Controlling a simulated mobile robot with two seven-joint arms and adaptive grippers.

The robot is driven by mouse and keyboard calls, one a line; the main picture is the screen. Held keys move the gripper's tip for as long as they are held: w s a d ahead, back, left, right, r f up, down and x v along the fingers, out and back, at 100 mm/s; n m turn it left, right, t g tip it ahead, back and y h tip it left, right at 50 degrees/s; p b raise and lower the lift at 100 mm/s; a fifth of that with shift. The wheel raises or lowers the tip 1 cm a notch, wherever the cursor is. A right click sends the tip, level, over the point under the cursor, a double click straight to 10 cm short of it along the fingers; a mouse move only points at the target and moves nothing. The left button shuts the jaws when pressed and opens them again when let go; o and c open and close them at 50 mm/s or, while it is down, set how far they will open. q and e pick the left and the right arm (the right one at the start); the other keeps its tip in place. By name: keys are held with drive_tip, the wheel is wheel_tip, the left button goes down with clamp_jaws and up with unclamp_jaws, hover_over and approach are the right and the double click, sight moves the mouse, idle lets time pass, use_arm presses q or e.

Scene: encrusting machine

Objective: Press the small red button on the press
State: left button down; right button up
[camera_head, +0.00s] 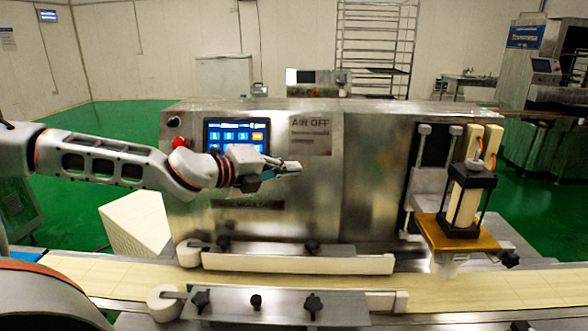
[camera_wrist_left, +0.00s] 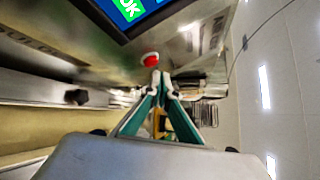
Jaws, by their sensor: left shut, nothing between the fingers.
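The press (camera_head: 380,180) is a large brushed-metal machine with a touch screen (camera_head: 237,134) on its front. A small red button (camera_wrist_left: 151,60) with a pale rim shows in the left wrist view, on the metal panel beside the screen's edge. In the head view I cannot make this button out; my left gripper covers that area. My left gripper (camera_head: 290,168) is in front of the panel at the screen's lower right, its fingers pointing right. The left wrist view shows its fingertips (camera_wrist_left: 158,82) together and empty, close to the red button; I cannot tell whether they touch it.
A larger red knob (camera_head: 180,142) sits left of the screen. A conveyor belt (camera_head: 475,298) with white guide rails (camera_head: 300,263) runs along the front. A hopper unit on an orange-brown plate (camera_head: 458,238) stands at the right. Open green floor lies behind.

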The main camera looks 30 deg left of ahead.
use_arm(q)
drive_tip(key=shift+f, duration=0.1)
use_arm(e)
drive_tip(key=shift+f, duration=0.15)
idle(0.6)
use_arm(q)
drive_tip(key=shift+w+a+f+b, duration=0.15)
drive_tip(key=shift+w+a+b, duration=0.05)
drive_tip(key=shift+w+b, duration=0.2)
use_arm(e)
drive_tip(key=shift+s+f, duration=0.25)
drive_tip(key=shift+f, duration=0.3)
